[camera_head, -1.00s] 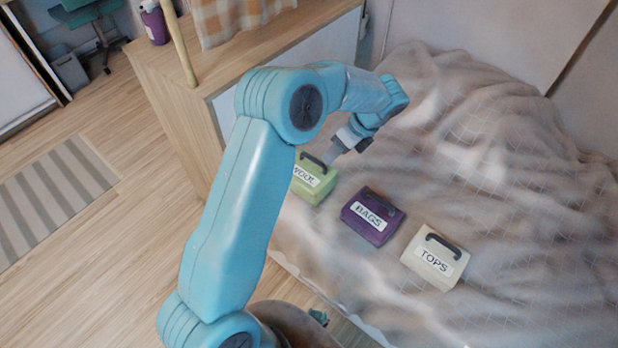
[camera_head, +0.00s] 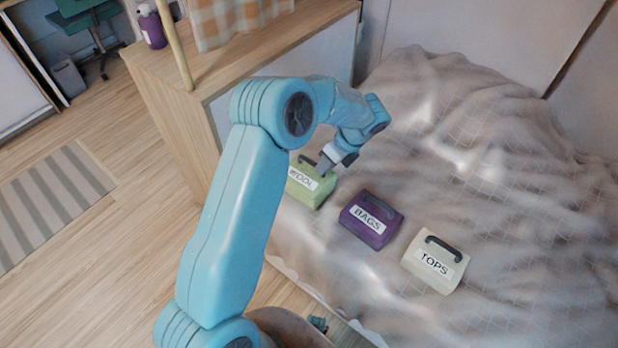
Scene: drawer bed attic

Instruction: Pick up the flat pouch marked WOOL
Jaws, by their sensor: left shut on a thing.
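The green pouch marked WOOL (camera_head: 307,193) lies on the bed cover at the left end of a row of three pouches. It has a dark handle on top, and my arm hides its left edge. My left gripper (camera_head: 323,170) points down at the top of this pouch and is shut on its handle. The pouch appears to rest on the cover still. My right gripper is not in view.
A purple pouch marked BAGS (camera_head: 368,224) and a cream pouch marked TOPS (camera_head: 430,268) lie to the right. The rumpled bed cover (camera_head: 500,200) is clear beyond them. A wooden cabinet (camera_head: 165,100) stands left of the bed.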

